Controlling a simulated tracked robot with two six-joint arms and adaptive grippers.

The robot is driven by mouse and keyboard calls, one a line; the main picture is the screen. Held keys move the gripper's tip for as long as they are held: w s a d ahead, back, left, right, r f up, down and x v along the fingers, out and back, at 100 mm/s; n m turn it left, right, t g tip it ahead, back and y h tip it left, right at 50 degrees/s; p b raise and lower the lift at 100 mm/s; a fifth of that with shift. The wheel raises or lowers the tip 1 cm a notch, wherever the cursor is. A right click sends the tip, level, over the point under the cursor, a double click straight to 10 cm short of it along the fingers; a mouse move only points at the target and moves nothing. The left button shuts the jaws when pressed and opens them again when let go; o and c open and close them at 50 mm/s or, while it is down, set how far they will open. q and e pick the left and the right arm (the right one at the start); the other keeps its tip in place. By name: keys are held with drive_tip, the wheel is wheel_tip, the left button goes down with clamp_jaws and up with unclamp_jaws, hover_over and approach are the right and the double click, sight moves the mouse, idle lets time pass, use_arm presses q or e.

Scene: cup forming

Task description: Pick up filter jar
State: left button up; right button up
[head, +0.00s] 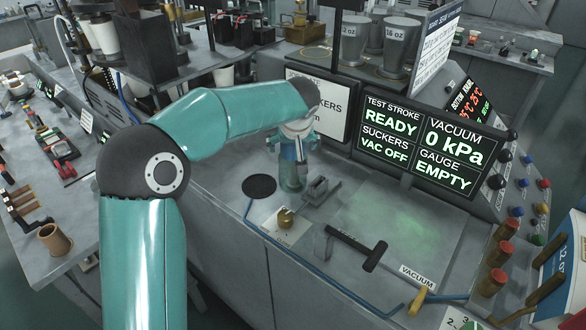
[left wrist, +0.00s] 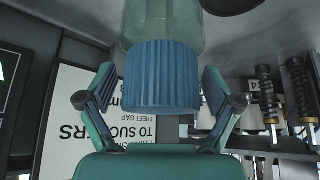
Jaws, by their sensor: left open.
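The filter jar (head: 291,176) stands upright on the grey bench, a clear greenish body below my left gripper (head: 299,130). Its upper part is partly hidden by the gripper in the head view. In the left wrist view the jar's ribbed blue cap (left wrist: 161,78) sits between the two fingers of my left gripper (left wrist: 158,92), with the clear body beyond it. The fingers are open, with a visible gap on each side of the cap. My right gripper is not in view.
A round black pad (head: 259,187) lies left of the jar. A small metal fixture (head: 317,191) and a brass piece (head: 286,218) are close in front. The display panel (head: 427,143) stands to the right. A black T-handled tool (head: 357,247) lies nearer the front.

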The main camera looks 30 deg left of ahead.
use_arm(q)
clamp_jaws()
idle(0.5)
drive_tip(key=shift+r, duration=0.1)
